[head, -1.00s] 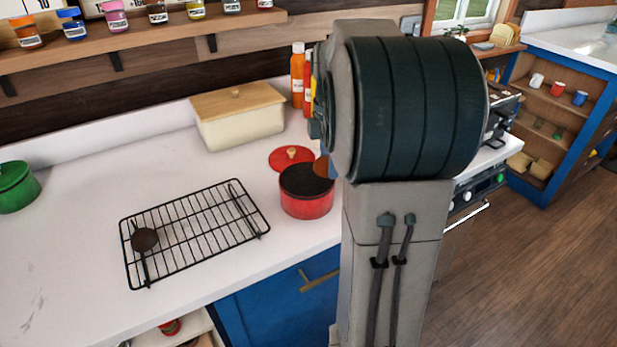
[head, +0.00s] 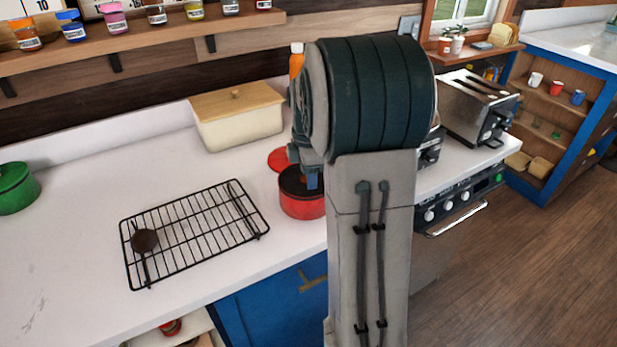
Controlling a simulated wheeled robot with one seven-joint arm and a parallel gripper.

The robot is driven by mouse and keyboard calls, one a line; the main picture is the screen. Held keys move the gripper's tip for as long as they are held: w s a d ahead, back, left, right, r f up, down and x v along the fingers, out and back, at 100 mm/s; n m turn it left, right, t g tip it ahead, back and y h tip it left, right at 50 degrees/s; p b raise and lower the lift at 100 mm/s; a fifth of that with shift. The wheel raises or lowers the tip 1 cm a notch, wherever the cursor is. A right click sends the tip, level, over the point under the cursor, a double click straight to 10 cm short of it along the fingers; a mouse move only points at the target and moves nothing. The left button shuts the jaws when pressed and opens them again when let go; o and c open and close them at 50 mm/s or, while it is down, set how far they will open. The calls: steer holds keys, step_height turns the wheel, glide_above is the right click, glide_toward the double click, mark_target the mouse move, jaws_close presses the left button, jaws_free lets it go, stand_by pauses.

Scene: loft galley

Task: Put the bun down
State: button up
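My gripper (head: 310,178) is largely hidden behind my arm in the head view. Only a small blue-grey part of it shows, over the red pot (head: 303,206) on the white counter (head: 70,240). I cannot make out its fingers well enough to say whether they are open or shut. I cannot clearly pick out the bun; it may be hidden by my arm or gripper. The pot is open and dark inside, and its red lid (head: 280,159) lies behind it, partly covered by my arm.
A cream bread box (head: 238,125) stands behind, a green pot (head: 16,190) at far left. A toaster (head: 478,108) stands right. The counter's left front is clear.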

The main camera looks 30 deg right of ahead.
steer(key=shift+f, duration=0.4)
steer(key=o, duration=1)
steer(key=shift+c, duration=0.2)
steer(key=shift+r, duration=0.15)
step_height(320, 180, up, 11)
steer(key=s+a+f+m+t, duration=0.1)
steer(key=s+a+f+m, duration=0.2)
steer(key=s+a+m, duration=0.4)
steer(key=s+a+f+m+t, duration=0.2)
steer(key=s+a+m, duration=0.5)
steer(key=s, duration=0.4)
steer(key=shift+s+a+f+m, duration=0.3)
steer(key=shift+f+m, duration=0.4)
steer(key=shift+f, duration=0.15)
